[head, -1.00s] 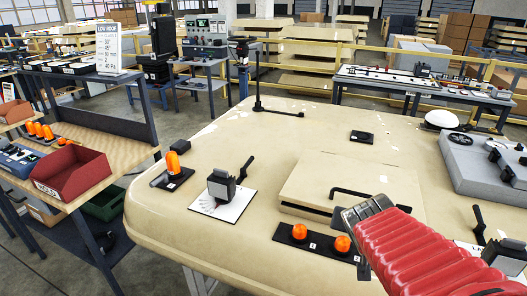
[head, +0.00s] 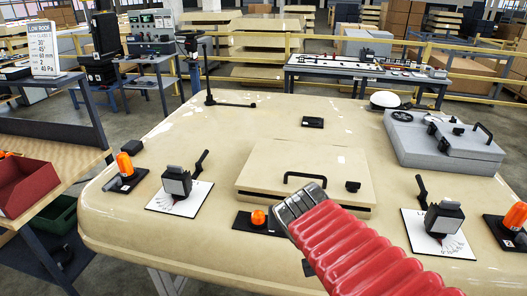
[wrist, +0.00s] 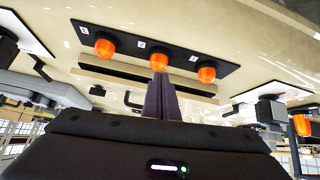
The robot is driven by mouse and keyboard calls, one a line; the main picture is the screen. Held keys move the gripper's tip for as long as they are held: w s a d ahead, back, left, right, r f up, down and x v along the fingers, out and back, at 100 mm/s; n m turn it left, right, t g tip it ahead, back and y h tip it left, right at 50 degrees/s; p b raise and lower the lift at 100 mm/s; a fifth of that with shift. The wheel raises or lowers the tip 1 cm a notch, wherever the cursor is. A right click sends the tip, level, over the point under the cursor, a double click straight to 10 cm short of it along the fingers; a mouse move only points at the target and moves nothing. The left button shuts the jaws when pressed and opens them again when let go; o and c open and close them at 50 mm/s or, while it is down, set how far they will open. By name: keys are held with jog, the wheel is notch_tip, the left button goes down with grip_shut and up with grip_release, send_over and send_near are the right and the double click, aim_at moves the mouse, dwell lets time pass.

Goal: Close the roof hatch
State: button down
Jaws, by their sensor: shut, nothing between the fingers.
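The roof hatch (head: 320,168) is a beige square panel in the middle of the cab roof (head: 215,215). A black bar handle (head: 305,178) stands on it near its front edge, with a small black latch-like block (head: 353,186) to the right. A dark band shows under the hatch's front edge; I cannot tell how far it is raised. My gripper (wrist: 160,95) is shut and empty, at the end of my red-sleeved arm. In the wrist view its fingers overlap the middle orange dome (wrist: 159,59) on the strip before the hatch; contact cannot be told.
A black strip (head: 243,221) with an orange dome (head: 258,217) lies before the hatch; my arm hides its right part. Lever units stand left (head: 176,182) and right (head: 443,217). A grey equipment box (head: 410,150) is at back right.

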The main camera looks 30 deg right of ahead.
jog(key=s+a+r+n+y, duration=0.1)
jog(key=s+a+n+y, duration=0.1)
jog(key=a, duration=0.6)
jog(key=s+a+r+n+g+y, duration=0.1)
jog(key=s+a+n+y, duration=0.2)
jog(key=a, duration=0.5)
jog(key=shift+s+a+r+n, duration=0.3)
jog(key=shift+s+n, duration=0.25)
jog(key=shift+n, duration=0.25)
